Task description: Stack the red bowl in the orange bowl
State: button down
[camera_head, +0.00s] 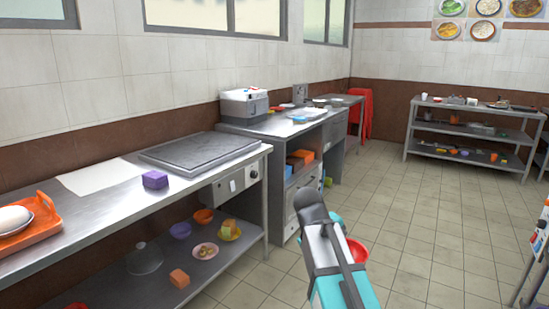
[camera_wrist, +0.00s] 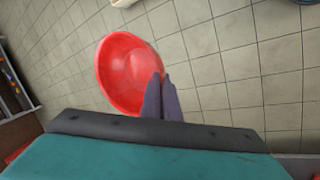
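The red bowl (camera_wrist: 122,72) is at the fingertips of my gripper (camera_wrist: 161,90) in the wrist view, with the floor behind it. The two fingers are close together at its rim and look shut on it. In the head view the red bowl (camera_head: 357,251) shows partly behind my arm, in front of the floor; the fingers are hidden there. The small orange bowl (camera_head: 203,215) sits on the lower shelf of the left counter in the head view, left of my gripper and apart from it. It looks empty.
Near the orange bowl stand a purple bowl (camera_head: 180,231), a pink plate (camera_head: 205,251), a yellow plate (camera_head: 229,235), a clear dome (camera_head: 144,260) and an orange block (camera_head: 179,278). The counter top (camera_head: 110,210) hangs above this shelf. The floor (camera_head: 420,235) right of my arm is clear.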

notch_tip(320, 180, up, 14)
jog(key=p, duration=1.9)
jog(key=shift+f, duration=0.2)
jog(key=w+d+r+m, duration=0.1)
jog(key=d+r, duration=0.2)
jog(key=r, duration=0.3)
jog(key=w+d+r+m+g, duration=0.1)
jog(key=d+r, duration=0.3)
jog(key=r, duration=0.3)
jog(key=shift+w+r, duration=0.15)
jog(key=shift+w, duration=0.15)
